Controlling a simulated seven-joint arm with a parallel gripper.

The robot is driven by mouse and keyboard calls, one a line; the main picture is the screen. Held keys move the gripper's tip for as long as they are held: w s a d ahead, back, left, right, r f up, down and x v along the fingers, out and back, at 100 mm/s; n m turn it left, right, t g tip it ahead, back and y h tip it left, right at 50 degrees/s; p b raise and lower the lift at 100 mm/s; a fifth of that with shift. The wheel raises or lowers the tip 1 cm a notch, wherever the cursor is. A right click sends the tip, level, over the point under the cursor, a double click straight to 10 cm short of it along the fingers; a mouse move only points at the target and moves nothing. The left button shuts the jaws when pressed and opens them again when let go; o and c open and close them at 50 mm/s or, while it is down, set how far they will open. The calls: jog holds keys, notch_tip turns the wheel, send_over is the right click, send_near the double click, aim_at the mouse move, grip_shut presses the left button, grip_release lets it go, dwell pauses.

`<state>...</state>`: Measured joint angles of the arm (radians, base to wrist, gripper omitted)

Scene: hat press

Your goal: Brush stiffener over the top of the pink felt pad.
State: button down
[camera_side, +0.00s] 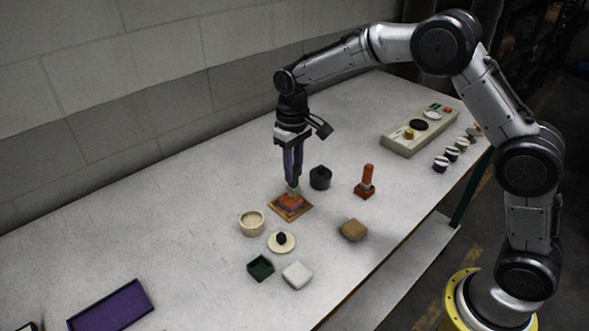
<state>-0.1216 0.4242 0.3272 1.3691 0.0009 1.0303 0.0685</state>
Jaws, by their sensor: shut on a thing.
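A small orange-pink pad (290,201) lies on a square brown board (302,213) near the middle of the table. I take it for the felt pad. My gripper (293,180) points straight down right above it, its dark purple fingers shut on a small, slim thing (293,190) with a pale lower end. The fingers hide most of that thing, so I cannot tell clearly that it is a brush. Its lower end is at or just above the pad's top; whether they touch is unclear.
Close by stand a cream bowl (252,223), a black pot (320,178), a red-handled tool (367,181), a cream lid (281,242), a green box (260,268), a white block (297,275) and a tan block (354,230). A purple tray (111,306) lies front left. A control panel (420,130) lies back right.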

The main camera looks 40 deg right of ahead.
jog(key=shift+w+f, duration=0.1)
jog(key=shift+w, duration=0.75)
notch_tip(320, 180, up, 8)
dwell(0.4)
